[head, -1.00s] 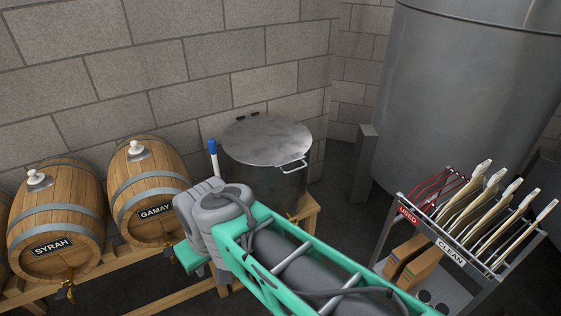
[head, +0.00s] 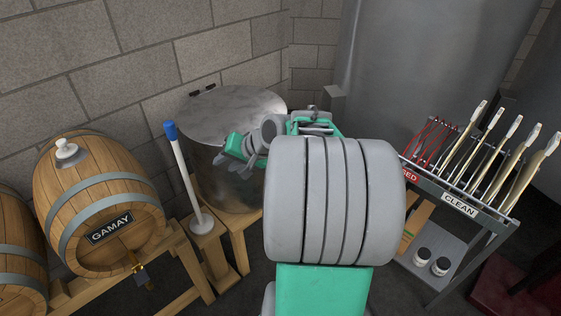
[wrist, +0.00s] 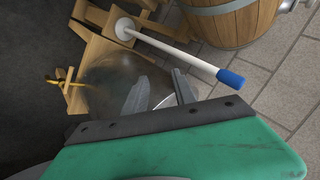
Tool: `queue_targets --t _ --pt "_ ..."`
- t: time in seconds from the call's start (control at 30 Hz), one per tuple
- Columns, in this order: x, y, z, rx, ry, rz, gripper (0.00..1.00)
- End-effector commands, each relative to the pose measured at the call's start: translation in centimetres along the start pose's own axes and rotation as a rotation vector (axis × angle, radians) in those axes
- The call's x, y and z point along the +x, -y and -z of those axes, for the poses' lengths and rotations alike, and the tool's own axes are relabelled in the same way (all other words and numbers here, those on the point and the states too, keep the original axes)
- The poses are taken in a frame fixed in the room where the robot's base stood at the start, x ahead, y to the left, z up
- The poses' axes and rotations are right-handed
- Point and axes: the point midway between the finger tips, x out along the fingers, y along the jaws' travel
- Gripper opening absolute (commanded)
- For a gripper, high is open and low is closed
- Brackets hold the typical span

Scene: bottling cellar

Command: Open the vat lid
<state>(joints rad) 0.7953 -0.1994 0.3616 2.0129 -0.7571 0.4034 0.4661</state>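The steel vat (head: 222,190) stands on a wooden stand against the wall. Its round grey lid (head: 225,115) lies flat and shut on top, with hinges at the back. The lid's handle is hidden behind my arm in the head view. My gripper (head: 232,163) is in front of the vat, below the lid's rim, its fingers pointing left. In the wrist view, the fingers of my gripper (wrist: 160,92) stand apart with nothing clearly held between them. The vat's curved side (wrist: 105,75) shows just beyond them. I cannot tell whether they touch it.
A blue-capped white tube (head: 184,170) stands upright left of the vat. A Gamay barrel (head: 90,200) sits further left on a wooden rack. On the right are a metal rack of tools (head: 460,190) and a large steel tank (head: 415,80).

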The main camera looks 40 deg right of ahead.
Motion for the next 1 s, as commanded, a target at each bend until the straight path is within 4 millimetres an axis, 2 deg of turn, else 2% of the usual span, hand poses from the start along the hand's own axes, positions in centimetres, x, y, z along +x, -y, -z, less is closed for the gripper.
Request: queue_targets --t 0.03,0.1,0.2,0.3,0.4,0.47,0.8,1.0 --pt "1.9 -5.7 2.1 0.146 -0.073 0.069 0.32" --pt "1.0 -10.1 5.5 0.320 -0.176 0.196 0.32" --pt "-1.6 -14.9 8.5 0.493 -0.288 0.344 0.32" --pt "-3.9 -17.9 9.9 0.596 -0.358 0.445 0.32" --pt "-4.9 -18.8 10.6 0.635 -0.386 0.491 0.32" --pt "-4.7 -18.5 11.0 0.639 -0.387 0.498 0.32" --pt "0.3 -16.4 13.8 0.634 -0.383 0.494 0.32" --pt "1.1 -16.1 14.4 0.635 -0.386 0.493 0.32"
